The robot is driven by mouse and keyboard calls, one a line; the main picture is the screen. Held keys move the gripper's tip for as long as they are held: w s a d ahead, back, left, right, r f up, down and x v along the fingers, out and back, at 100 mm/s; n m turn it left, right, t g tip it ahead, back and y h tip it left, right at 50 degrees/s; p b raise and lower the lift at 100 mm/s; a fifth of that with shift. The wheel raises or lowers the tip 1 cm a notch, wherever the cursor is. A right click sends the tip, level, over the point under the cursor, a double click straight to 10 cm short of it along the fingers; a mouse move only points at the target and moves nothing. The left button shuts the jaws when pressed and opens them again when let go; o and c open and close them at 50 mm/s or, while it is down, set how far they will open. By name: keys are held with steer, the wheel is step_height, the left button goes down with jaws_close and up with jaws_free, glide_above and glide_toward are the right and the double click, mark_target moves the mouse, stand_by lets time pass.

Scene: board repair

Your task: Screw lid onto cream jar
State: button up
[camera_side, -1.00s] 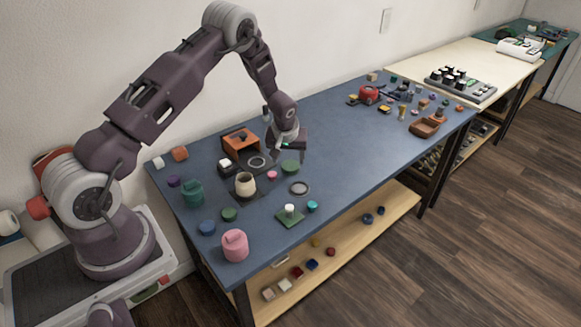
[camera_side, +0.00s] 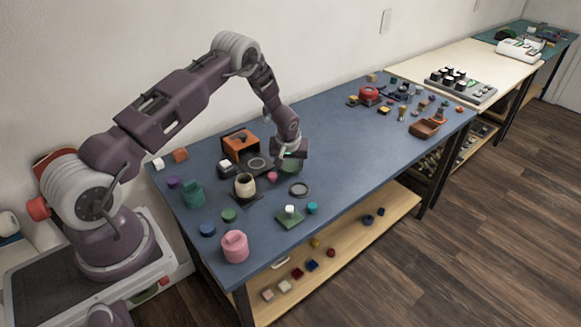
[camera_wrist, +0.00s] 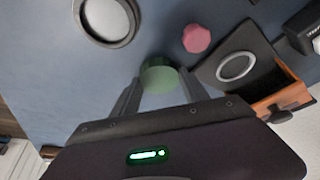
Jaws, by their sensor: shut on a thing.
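The cream jar (camera_side: 245,186), a rounded cream-coloured pot with a dark open mouth, stands upright on a dark square mat (camera_side: 255,198) in the side view. A round green lid (camera_wrist: 160,75) sits between the two fingers of my gripper (camera_wrist: 160,84) in the wrist view. In the side view my gripper (camera_side: 284,160) points down to the right of the jar, and the green lid (camera_side: 292,167) is partly hidden by it. My gripper is shut on the lid. I cannot tell whether the lid touches the table. The jar does not show in the wrist view.
A pink knob (camera_side: 272,176) lies between jar and gripper. A black plate with a ring (camera_side: 257,163) and an orange box (camera_side: 240,143) stand behind. A grey ring dish (camera_side: 299,189) and a green board (camera_side: 290,217) lie in front. The table's middle right is clear.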

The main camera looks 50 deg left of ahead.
mark_target(289, 167)
step_height(289, 167, up, 10)
steer(key=shift+s+d+f, duration=0.1)
steer(key=shift+s+f, duration=0.1)
steer(key=shift+s, duration=2.7)
steer(key=shift+s+d+f, duration=0.1)
steer(key=shift+s+f, duration=0.1)
steer(key=shift+s, duration=2.65)
steer(key=shift+s+f, duration=0.2)
steer(key=shift+s, duration=2.7)
steer(key=shift+f, duration=1.35)
steer(key=o, duration=1.4)
